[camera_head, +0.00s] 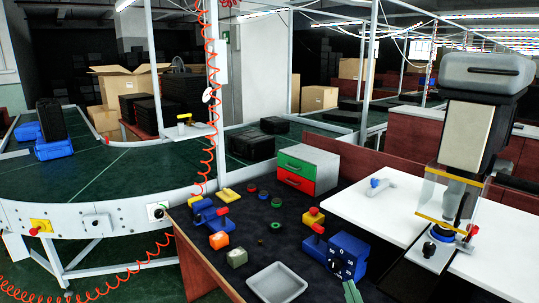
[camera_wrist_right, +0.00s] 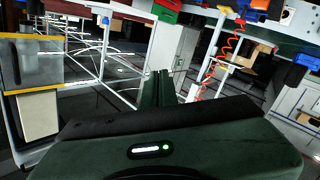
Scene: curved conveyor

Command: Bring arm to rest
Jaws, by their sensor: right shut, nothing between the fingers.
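My right gripper (camera_head: 352,292) shows at the bottom edge of the head view, near the front of the dark work table (camera_head: 262,208). My left gripper is in neither view.
The table holds a grey tray (camera_head: 276,283), a drawer box (camera_head: 308,168) with green and red fronts, and several small coloured parts. A white tabletop (camera_head: 390,208) adjoins on the right with a machine (camera_head: 466,130). A curved conveyor (camera_head: 110,175) runs at left.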

